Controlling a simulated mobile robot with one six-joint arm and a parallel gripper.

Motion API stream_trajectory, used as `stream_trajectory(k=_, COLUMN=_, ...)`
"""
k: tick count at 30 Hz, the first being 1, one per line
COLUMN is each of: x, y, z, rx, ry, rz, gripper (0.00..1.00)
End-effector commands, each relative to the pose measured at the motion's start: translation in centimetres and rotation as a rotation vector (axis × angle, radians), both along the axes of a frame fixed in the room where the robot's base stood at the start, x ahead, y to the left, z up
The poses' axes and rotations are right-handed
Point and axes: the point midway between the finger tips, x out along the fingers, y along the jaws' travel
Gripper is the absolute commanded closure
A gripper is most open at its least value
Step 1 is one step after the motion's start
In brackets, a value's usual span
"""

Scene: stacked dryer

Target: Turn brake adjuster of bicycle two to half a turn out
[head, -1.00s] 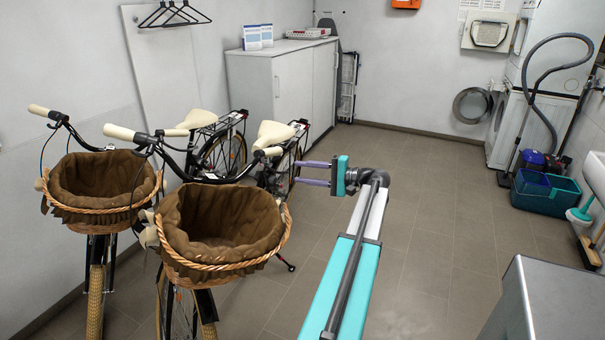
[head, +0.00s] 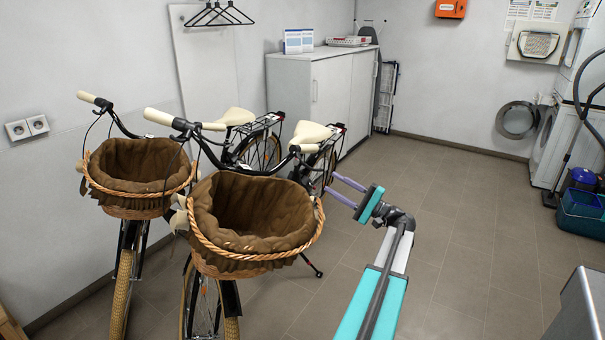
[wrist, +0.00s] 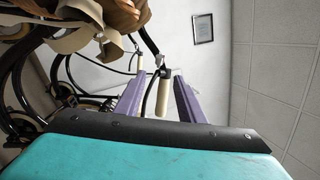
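Two black bicycles with cream grips and seats stand side by side at the left: a rear one (head: 128,251) and a front one (head: 187,303). Neither carries a visible number. Each has a brown-lined wicker basket. The front bicycle's handlebar (head: 190,126) has a cream grip at each end. Its brake adjuster is too small to tell. My gripper (head: 331,185) is open and empty, right of the front basket, its lavender fingers pointing left. In the wrist view, a cream grip (wrist: 162,98) with black cable shows beyond the parted fingers.
A white cabinet (head: 310,97) stands behind the bicycles. A white wall (head: 80,55) runs along their left. The tiled floor (head: 455,215) right of my arm is clear. A teal bucket (head: 582,213) and a washer stand at the far right. A grey box (head: 580,312) is at the lower right.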

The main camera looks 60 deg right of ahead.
Motion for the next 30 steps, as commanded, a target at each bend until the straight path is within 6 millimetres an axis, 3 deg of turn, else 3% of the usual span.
stream_trajectory(k=17, x=0.6, y=0.0, z=0.2, rx=-0.002, ry=0.001, rz=0.002, gripper=0.64)
stream_trajectory(k=30, x=5.6, y=0.3, z=1.8, rx=-0.001, ry=0.001, rz=0.003, gripper=0.64)
